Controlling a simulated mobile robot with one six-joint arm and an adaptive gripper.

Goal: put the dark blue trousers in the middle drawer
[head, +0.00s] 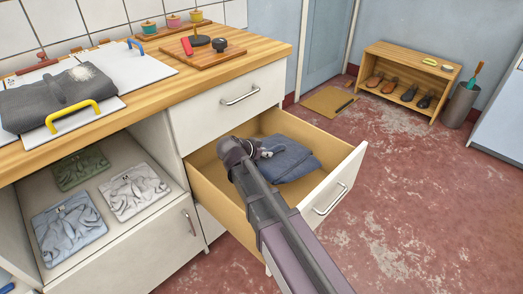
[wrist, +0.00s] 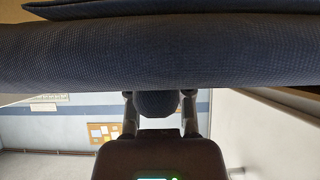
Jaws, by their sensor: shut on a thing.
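The dark blue trousers (head: 290,162) are folded into a flat bundle inside the open middle drawer (head: 222,196), towards its right side. My gripper (head: 264,151) is over the drawer at the bundle's left edge, shut on the cloth. In the wrist view the trousers (wrist: 160,55) fill the top, and a bunched fold of them sits between the two fingers of my gripper (wrist: 157,104). My arm hides part of the drawer floor and front. I cannot tell whether the bundle rests fully on the drawer floor.
The closed upper drawer (head: 230,104) is just above. Folded clothes (head: 135,192) lie in the open shelf at left.

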